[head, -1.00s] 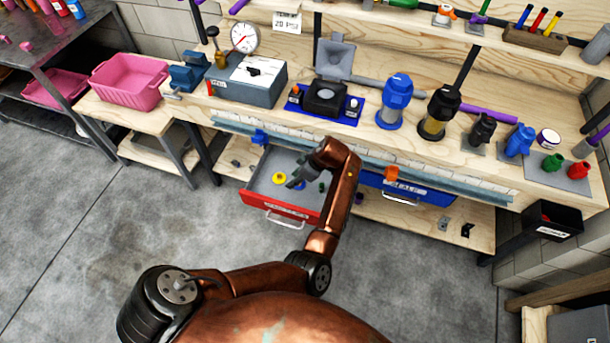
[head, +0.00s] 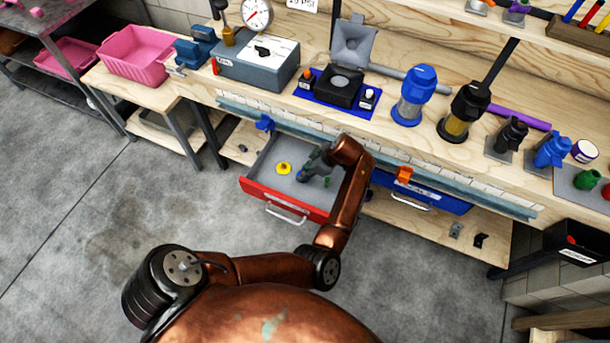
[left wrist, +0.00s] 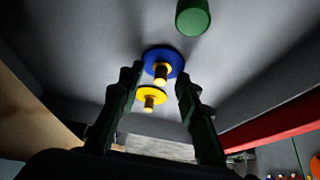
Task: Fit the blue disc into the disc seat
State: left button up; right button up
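The blue disc (left wrist: 176,56) with a yellow stem lies on the floor of the open red-fronted drawer (head: 258,190). A bit of the blue disc (head: 299,174) shows in the head view beside my gripper. My left gripper (head: 304,177) reaches down into the drawer. In the left wrist view its fingers (left wrist: 160,76) are apart, one on each side of the stem; contact is not visible. A black block with a round recess (head: 340,84) on a blue base stands on the bench; it may be the disc seat. My right gripper is not in view.
A yellow disc (head: 284,168) lies close to the blue disc, and a green cylinder (left wrist: 193,16) is near it. The drawer walls surround my gripper. A closed blue drawer (head: 440,199) is to the right. A grey box (head: 255,75) and a blue cylinder (head: 414,95) flank the black block.

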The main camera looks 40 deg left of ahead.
pick_arm(q)
jog(key=shift+c, duration=0.3)
grip_shut()
jog(key=shift+r, duration=0.1)
